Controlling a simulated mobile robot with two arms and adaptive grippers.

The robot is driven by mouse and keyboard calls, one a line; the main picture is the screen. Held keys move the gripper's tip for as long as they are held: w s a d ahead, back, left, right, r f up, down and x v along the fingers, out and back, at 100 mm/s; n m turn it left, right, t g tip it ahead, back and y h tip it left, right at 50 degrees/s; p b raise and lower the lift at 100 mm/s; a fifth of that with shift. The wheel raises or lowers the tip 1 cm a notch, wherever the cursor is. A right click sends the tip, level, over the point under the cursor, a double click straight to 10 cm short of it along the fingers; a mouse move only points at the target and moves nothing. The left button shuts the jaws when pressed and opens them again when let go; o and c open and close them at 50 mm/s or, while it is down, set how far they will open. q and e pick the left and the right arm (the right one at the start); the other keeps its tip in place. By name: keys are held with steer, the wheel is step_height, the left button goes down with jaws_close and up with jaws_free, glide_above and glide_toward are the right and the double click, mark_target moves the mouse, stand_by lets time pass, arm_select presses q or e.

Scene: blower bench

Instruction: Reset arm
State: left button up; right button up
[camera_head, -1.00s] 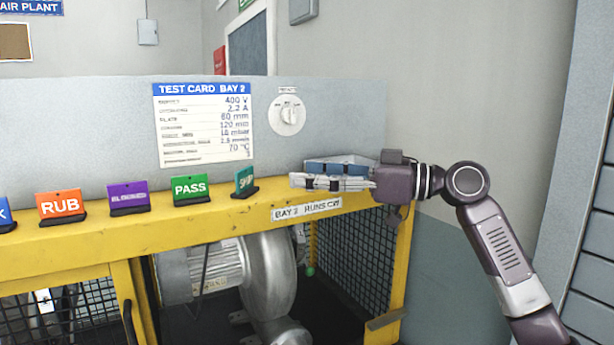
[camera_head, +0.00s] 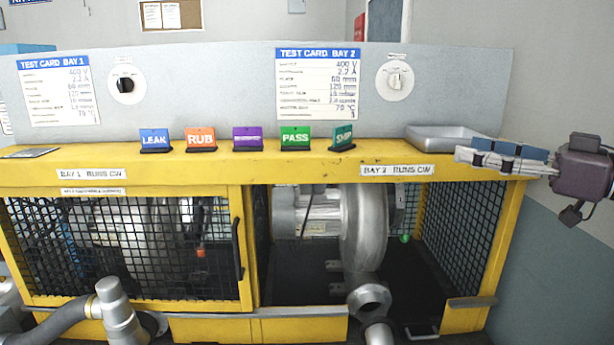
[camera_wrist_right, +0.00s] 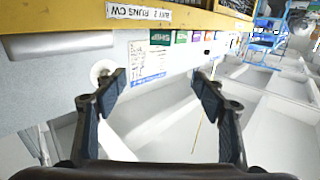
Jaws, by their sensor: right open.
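My right gripper (camera_head: 466,155) is at the right end of the yellow bench (camera_head: 220,166) in the head view, its fingers pointing left. The fingers overlap the front right of a shallow grey metal tray (camera_head: 428,134); I cannot tell their exact height above the bench top. In the right wrist view the gripper (camera_wrist_right: 160,82) has its two dark fingers spread wide, with nothing between them. That view shows the bench upside down, with the bay 2 test card (camera_wrist_right: 148,62) beyond the fingers. My left gripper is not in view.
A row of signs stands on the ledge: LEAK (camera_head: 154,139), RUB (camera_head: 200,138), a purple one (camera_head: 247,138), PASS (camera_head: 295,137) and a teal one (camera_head: 343,136). The bay 2 blower (camera_head: 362,225) shows through an open front; mesh (camera_head: 130,250) covers bay 1.

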steer(key=s+a+f+m+g+h, duration=0.15)
steer(key=a+f, duration=0.25)
steer(key=f, duration=1)
steer(key=s+a+f+g+h, duration=0.2)
steer(key=s+a+f+h, duration=0.1)
steer(key=f, duration=1)
steer(key=s+a+f+m+g+h, duration=0.15)
steer(key=a+f, duration=0.25)
steer(key=f, duration=1)
steer(key=s+f+m+g+h, duration=0.15)
steer(key=s+f+h, duration=0.25)
steer(key=s+f, duration=0.95)
steer(key=s+d+f+m+g+h, duration=0.1)
steer(key=s+d+m+h, duration=0.1)
steer(key=s, duration=0.5)
steer(key=s+d+f+m+g+h, duration=0.1)
steer(key=s+f, duration=0.1)
steer(key=s, duration=0.5)
step_height(320, 180, down, 25)
steer(key=g, duration=0.1)
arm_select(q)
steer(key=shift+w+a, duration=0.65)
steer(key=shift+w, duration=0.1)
arm_select(e)
steer(key=s+d+f+g, duration=0.1)
steer(key=s+d+f, duration=0.2)
steer(key=s+f, duration=1.4)
steer(key=shift+s+g, duration=0.35)
steer(key=shift+s, duration=0.15)
